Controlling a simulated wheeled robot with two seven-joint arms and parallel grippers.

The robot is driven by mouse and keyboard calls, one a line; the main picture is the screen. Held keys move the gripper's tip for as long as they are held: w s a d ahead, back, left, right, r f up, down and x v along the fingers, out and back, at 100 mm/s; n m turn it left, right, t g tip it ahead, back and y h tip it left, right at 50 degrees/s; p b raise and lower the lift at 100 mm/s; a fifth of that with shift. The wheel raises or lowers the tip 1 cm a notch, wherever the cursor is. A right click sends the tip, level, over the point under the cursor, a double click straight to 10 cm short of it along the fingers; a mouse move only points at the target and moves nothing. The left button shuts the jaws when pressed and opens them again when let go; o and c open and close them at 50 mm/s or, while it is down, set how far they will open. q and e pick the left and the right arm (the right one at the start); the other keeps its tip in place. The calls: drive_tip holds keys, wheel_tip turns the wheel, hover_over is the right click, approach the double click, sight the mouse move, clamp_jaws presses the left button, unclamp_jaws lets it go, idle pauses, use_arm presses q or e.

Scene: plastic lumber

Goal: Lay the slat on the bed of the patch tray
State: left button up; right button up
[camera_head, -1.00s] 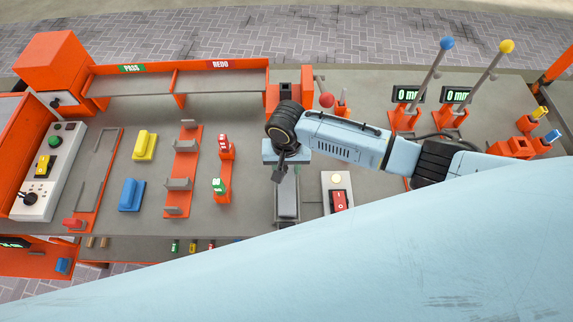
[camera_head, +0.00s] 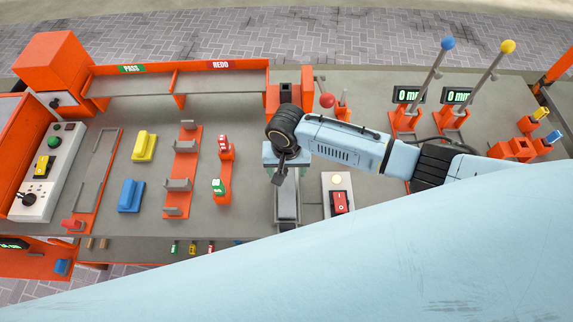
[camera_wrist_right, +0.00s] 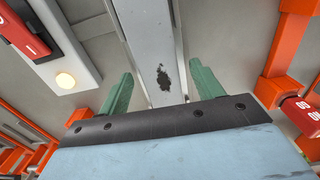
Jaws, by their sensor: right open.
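The slat (camera_wrist_right: 150,45) is a long grey strip with a dark, ragged pit. In the right wrist view it lies flat between thin raised edges of a narrow grey tray (camera_wrist_right: 179,42), which looks like the patch tray. In the head view the grey strip (camera_head: 287,203) shows below my gripper, and its far part is hidden. My right gripper (camera_wrist_right: 161,84) is open, with one green finger on each side of the slat. It also shows in the head view (camera_head: 278,176), above the strip. Whether the fingers touch the slat, I cannot tell. My left gripper is out of view.
A box with a red rocker switch (camera_head: 339,202) stands right of the tray. An orange stand with red and green labelled parts (camera_head: 219,186) is to the left. A yellow block (camera_head: 144,146) and a blue block (camera_head: 131,195) lie further left.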

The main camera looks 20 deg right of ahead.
wheel_tip(320, 180, up, 14)
drive_tip(key=p, duration=0.1)
drive_tip(key=shift+f, duration=0.25)
drive_tip(key=shift+f, duration=0.1)
idle(0.4)
